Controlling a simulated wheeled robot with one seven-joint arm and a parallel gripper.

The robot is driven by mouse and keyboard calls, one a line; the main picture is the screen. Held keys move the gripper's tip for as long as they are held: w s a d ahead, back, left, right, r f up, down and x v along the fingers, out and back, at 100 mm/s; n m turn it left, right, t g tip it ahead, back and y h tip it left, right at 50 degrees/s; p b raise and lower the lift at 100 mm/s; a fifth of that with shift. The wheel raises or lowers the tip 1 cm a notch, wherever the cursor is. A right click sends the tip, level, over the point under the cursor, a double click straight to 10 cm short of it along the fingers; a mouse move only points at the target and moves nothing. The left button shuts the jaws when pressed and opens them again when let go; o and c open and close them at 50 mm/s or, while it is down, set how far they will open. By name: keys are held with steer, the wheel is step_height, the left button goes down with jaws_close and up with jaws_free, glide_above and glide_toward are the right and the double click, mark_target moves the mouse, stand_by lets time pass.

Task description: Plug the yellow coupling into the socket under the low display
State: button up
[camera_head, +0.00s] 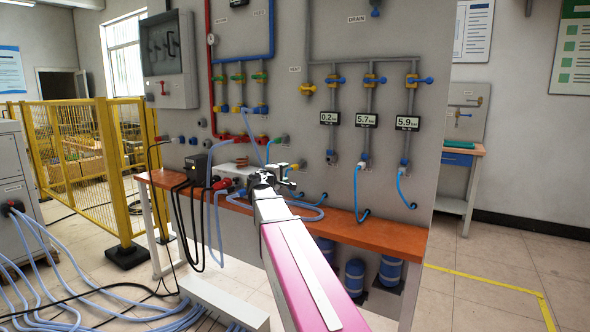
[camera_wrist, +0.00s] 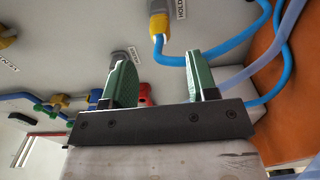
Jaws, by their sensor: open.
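The yellow coupling (camera_wrist: 159,22) shows in the wrist view beside a HOLD label, at the panel, with a blue hose running from it to the right. In the head view a small yellow part (camera_head: 298,166) beside my gripper may be the same coupling. My gripper (camera_wrist: 160,65) is open, its two green fingers apart with nothing between them; the coupling lies beyond them. In the head view my gripper (camera_head: 287,174) is in front of the panel, above the bench. The low display (camera_head: 329,118) reads 0.2. The socket (camera_head: 331,156) under it has no hose on it.
Two other displays, 5.7 (camera_head: 367,121) and 5.9 (camera_head: 407,124), have blue hoses plugged in below. The orange bench (camera_head: 380,232) runs under the panel. A black box (camera_head: 196,168) with cables and several pale blue hoses lie left of my gripper.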

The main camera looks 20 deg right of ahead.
mark_target(291, 169)
steer(key=shift+w+d, duration=0.1)
steer(key=shift+x, duration=4.3)
jaws_close()
steer(key=shift+v, duration=3)
